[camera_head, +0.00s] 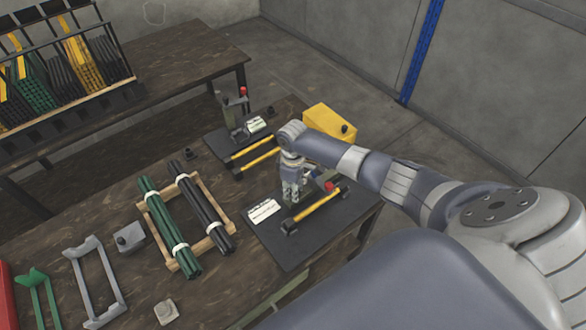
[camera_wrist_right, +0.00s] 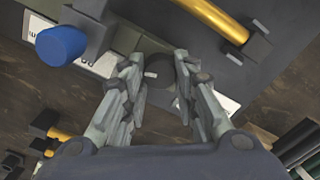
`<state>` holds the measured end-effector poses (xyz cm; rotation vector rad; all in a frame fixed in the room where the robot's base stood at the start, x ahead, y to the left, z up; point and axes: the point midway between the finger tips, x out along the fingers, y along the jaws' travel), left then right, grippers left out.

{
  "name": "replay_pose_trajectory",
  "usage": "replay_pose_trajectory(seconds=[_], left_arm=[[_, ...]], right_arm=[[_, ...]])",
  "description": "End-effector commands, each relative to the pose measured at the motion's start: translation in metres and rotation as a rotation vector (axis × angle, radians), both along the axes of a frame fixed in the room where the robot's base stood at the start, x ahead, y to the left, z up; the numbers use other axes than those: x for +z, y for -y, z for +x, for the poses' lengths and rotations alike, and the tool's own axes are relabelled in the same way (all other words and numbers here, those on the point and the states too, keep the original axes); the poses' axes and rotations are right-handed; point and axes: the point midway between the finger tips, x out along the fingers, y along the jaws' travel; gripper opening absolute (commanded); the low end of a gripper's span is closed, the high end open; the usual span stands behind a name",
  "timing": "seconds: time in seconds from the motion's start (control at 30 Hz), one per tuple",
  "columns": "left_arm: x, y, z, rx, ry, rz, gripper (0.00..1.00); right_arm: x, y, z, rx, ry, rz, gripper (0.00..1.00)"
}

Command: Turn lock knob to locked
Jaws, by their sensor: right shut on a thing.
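My right gripper (camera_head: 291,192) points down over the near rivet press, whose dark base plate (camera_head: 290,250) lies at the table's right end. In the right wrist view the fingers (camera_wrist_right: 157,82) stand on either side of a dark round lock knob (camera_wrist_right: 158,68) with a short pale mark on it. The gripper is shut on this knob. In the head view the gripper hides the knob. My left gripper is in neither view.
A yellow bar (camera_head: 319,210) and a white label (camera_head: 263,210) sit on the press plate. A blue knob (camera_wrist_right: 62,46) is beside the fingers. A second press plate (camera_head: 220,146) and a yellow box (camera_head: 330,124) lie behind. Green rods (camera_head: 168,225) rest on a wooden rack to the left.

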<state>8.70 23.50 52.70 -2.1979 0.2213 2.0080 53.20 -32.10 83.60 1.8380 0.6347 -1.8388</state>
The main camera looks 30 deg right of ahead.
Motion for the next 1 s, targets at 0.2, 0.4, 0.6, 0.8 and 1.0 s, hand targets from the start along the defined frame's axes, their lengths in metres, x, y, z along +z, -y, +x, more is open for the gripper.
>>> replay_pose_trajectory(seconds=[0.2,0.4,0.6,0.8,1.0], left_arm=[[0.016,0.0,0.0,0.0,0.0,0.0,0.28],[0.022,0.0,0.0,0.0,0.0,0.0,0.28],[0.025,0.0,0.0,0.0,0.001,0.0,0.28],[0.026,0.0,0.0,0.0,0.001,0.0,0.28],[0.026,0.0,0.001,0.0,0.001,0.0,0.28]], right_arm=[[0.002,0.0,-0.001,-0.163,-0.003,0.001,0.03],[0.001,0.0,0.0,-0.266,-0.003,0.0,0.03],[0.0,0.001,0.0,-0.322,-0.003,-0.001,0.03],[-0.001,0.001,0.0,-0.341,-0.002,-0.001,0.03],[-0.001,0.001,0.0,-0.342,-0.001,-0.001,0.03]])
